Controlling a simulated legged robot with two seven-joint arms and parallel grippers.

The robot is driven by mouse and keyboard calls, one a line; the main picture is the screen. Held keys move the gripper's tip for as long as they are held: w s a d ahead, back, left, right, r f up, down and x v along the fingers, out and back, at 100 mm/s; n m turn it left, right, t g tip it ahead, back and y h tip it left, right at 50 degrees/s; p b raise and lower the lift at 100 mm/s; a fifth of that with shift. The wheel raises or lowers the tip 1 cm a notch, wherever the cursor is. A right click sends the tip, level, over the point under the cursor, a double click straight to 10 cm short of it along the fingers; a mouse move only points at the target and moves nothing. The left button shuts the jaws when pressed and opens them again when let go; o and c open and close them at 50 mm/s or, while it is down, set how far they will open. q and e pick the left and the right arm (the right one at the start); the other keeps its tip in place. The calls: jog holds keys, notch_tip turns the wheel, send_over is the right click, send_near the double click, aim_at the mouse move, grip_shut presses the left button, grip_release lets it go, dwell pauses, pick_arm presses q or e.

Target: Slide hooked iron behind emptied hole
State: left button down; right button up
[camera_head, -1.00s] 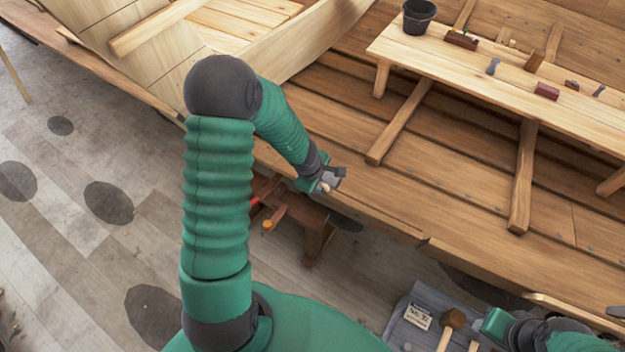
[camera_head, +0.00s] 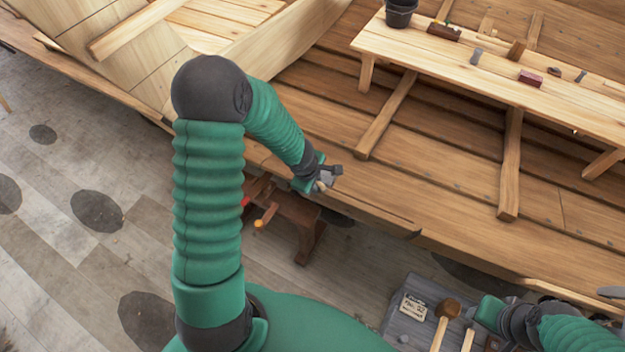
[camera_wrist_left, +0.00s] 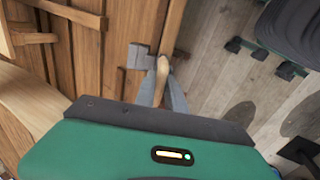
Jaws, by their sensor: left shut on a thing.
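My left gripper (camera_head: 325,178) is at the near edge of the plank hull (camera_head: 385,205). In the left wrist view its two grey fingers (camera_wrist_left: 162,88) are shut on a tool, the hooked iron, with a grey metal head (camera_wrist_left: 140,57) and a pale wooden handle (camera_wrist_left: 173,25). The head lies close over the brown planks; I cannot tell whether it touches them. No emptied hole can be made out. My right gripper (camera_head: 488,311) is at the lower right; its fingers cannot be made out.
A long pale bench (camera_head: 430,55) stands inside the hull with a black bucket (camera_head: 400,14) and small tools on it. A brown wooden stand (camera_head: 300,225) is below the left gripper. A grey tray (camera_head: 400,328) with a mallet (camera_head: 446,309) is beside the right arm.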

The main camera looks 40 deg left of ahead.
dwell(0.3)
pick_arm(q)
jog(key=c, duration=1.3)
grip_release()
jog(key=shift+r, duration=0.1)
notch_tip(320, 180, up, 8)
jog(key=p, duration=0.9)
jog(key=shift+r, duration=0.1)
